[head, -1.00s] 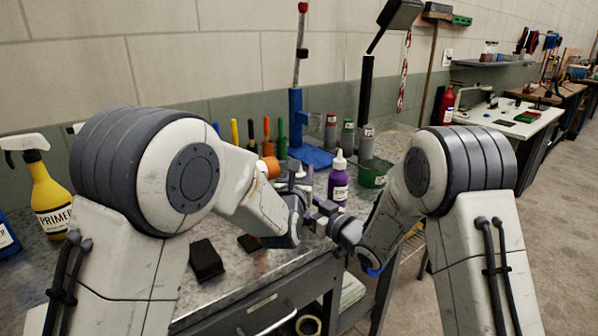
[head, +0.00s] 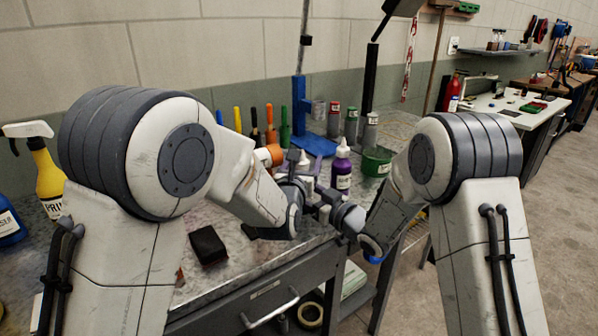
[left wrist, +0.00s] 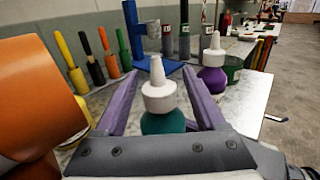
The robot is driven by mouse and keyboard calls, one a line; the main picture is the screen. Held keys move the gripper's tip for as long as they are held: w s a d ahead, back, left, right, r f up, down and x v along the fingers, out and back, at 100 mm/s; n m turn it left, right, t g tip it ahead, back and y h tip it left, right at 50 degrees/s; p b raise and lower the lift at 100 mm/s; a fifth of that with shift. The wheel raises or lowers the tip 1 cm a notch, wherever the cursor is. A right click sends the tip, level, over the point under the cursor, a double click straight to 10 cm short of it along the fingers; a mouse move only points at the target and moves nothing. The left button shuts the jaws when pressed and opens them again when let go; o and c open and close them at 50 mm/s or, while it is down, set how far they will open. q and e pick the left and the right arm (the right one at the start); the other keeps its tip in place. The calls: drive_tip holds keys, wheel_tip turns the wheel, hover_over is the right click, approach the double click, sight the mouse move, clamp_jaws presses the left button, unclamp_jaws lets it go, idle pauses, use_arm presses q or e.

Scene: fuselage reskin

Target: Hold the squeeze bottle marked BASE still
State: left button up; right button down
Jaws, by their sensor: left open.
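A teal squeeze bottle with a white cap and nozzle (left wrist: 160,97) stands upright between the purple fingers of my left gripper (left wrist: 160,78) in the left wrist view. The fingers are open, one on each side of it; I cannot tell whether they touch it. Its label is hidden, so I cannot read BASE. A purple squeeze bottle (left wrist: 213,72) stands behind it to the right, and also shows in the head view (head: 342,172). In the head view my left gripper (head: 311,172) is partly covered. My right gripper (head: 326,208) is low at the bench front; its fingers are not clear.
An orange round object (left wrist: 38,90) is close on the left in the wrist view. Several upright handled tools (left wrist: 88,62), a blue stand (head: 306,120) and a green tin (head: 377,161) stand behind. A black block (head: 208,245) lies near the bench front edge.

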use_arm(q)
drive_tip(key=v, duration=1)
drive_tip(key=shift+s, duration=0.4)
drive_tip(key=shift+a, duration=0.1)
